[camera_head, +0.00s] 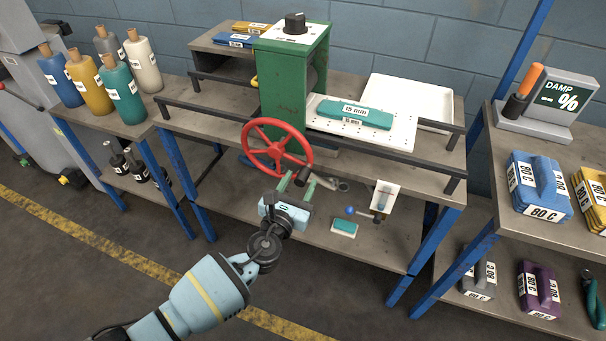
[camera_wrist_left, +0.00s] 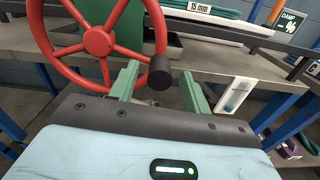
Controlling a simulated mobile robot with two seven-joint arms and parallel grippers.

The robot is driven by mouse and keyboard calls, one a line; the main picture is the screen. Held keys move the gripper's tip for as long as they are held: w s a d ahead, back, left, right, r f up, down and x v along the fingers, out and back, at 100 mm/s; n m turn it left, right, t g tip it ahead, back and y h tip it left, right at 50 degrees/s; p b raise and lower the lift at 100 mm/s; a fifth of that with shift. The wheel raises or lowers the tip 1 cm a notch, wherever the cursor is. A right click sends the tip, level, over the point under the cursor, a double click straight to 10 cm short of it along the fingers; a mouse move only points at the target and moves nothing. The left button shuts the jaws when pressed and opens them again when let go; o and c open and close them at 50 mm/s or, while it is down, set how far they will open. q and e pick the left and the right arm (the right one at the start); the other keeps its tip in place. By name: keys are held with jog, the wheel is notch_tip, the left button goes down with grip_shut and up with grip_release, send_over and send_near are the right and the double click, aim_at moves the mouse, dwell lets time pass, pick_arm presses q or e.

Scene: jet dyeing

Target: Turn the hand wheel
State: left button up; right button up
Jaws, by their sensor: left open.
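The red hand wheel (camera_head: 277,147) is mounted on the front of a green machine housing (camera_head: 294,90). It has spokes and a black handle knob (camera_head: 302,177) on its rim, at the lower right. My left gripper (camera_head: 294,184) is open just below the wheel, with its green fingers pointing up toward the knob. In the left wrist view the wheel (camera_wrist_left: 99,42) fills the upper left, and the knob (camera_wrist_left: 160,72) appears between the two green fingers (camera_wrist_left: 162,85). I cannot tell whether they touch it. My right gripper is not in view.
A teal block marked 15 mm (camera_head: 354,113) lies on a white perforated plate (camera_head: 393,131) right of the housing. Dark rails (camera_head: 394,157) run along the bench front. Bottles (camera_head: 119,88) stand at left. A damp meter (camera_head: 558,95) stands at right. The floor in front is open.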

pick_arm(q)
jog(key=v, duration=0.3)
jog(key=shift+s+a, duration=0.1)
jog(key=shift+s, duration=0.4)
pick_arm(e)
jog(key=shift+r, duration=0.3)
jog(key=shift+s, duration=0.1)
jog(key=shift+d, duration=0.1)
pick_arm(q)
jog(key=s+a+f+n+g+y+p, duration=0.1)
jog(key=s+a+f+n+g+y, duration=0.2)
jog(key=s+f+n, duration=0.5)
jog(key=s+a+f+n+g+p, duration=0.2)
jog(key=s+a+f+n, duration=0.2)
jog(key=s+n, duration=0.85)
jog(key=s+a+n+g, duration=0.1)
jog(key=s+a+n, duration=0.4)
jog(key=s+n, duration=0.4)
jog(key=s+a+f+n+g+y+p, duration=0.1)
jog(key=s+a+n+g, duration=0.1)
jog(key=s+a+n, duration=0.3)
jog(key=s+n, duration=0.4)
jog(key=shift+p, duration=0.3)
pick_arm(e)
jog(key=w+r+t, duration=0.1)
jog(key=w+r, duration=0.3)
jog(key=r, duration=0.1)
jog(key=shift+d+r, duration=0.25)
